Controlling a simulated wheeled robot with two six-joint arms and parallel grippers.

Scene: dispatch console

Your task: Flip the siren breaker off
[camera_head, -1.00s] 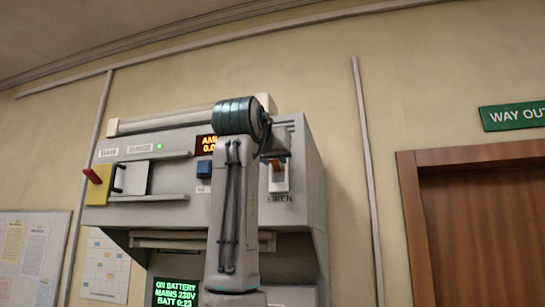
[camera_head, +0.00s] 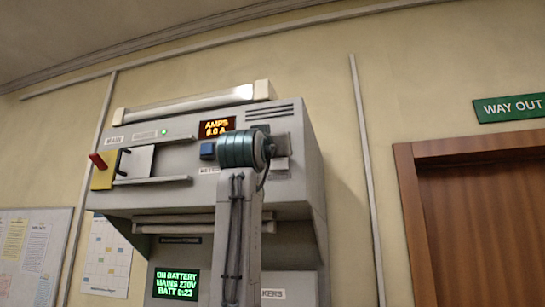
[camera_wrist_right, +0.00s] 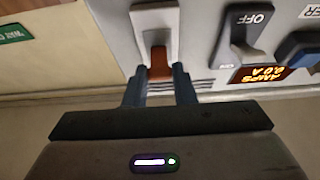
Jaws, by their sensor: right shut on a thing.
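The siren breaker is a pale plate (camera_wrist_right: 155,22) with an orange-brown lever (camera_wrist_right: 158,66), at the top of the right wrist view. The lever points to the bottom of that upside-down picture. My right gripper (camera_wrist_right: 159,84) has its two fingers on either side of the lever and is shut on it. In the head view my right wrist and forearm cover most of the breaker; an edge of its plate (camera_head: 281,164) shows just right of the wrist. The gripper's fingers are hidden there. My left gripper is in neither view.
Beside the breaker are a grey switch (camera_wrist_right: 240,38) marked OFF and ON, a blue button (camera_head: 208,151) and an amps display (camera_head: 217,127). A red-handled lever (camera_head: 98,162) is at the panel's left. A green-lettered screen (camera_head: 175,287) is below.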

